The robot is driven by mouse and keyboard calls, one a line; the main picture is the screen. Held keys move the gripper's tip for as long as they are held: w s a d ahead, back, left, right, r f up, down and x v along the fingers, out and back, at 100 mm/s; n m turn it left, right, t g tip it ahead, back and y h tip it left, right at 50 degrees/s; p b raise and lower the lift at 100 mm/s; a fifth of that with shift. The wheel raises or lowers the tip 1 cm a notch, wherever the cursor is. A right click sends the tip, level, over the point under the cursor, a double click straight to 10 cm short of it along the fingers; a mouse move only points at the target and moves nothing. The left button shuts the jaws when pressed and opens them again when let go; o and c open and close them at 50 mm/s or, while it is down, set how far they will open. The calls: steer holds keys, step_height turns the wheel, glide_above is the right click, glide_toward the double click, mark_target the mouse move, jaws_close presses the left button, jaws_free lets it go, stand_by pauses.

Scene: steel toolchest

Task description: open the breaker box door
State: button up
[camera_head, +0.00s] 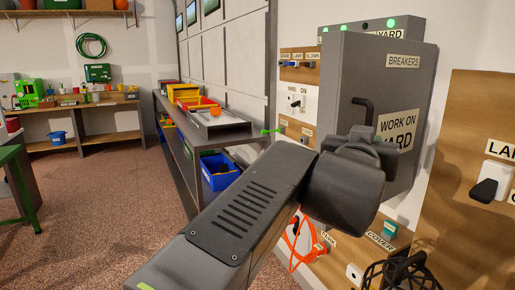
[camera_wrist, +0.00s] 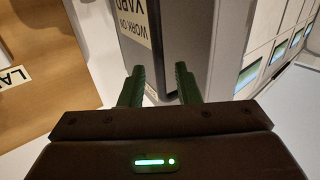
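The grey breaker box (camera_head: 345,75) is on the wall panel, right of centre in the head view. Its door (camera_head: 415,85) bears a "BREAKERS" label and a "WORK ON YARD" label. A dark bar handle (camera_head: 362,108) stands out from it. I cannot tell whether the door is fully shut. My gripper is just below the handle in the head view, with its fingers hidden by my wrist. In the wrist view my gripper (camera_wrist: 160,75) is open, two green-black fingers apart with nothing clearly between them. The box's grey face (camera_wrist: 185,35) lies beyond the fingertips; the handle is not clearly visible there.
A wooden panel with a white switch (camera_head: 487,188) stands at right. Below hang an orange cable (camera_head: 297,245) and a dark caged object (camera_head: 400,272).

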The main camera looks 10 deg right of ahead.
steer(key=v, duration=0.9)
steer(key=shift+d, duration=0.1)
steer(key=x, duration=1.4)
steer(key=shift+b, duration=0.35)
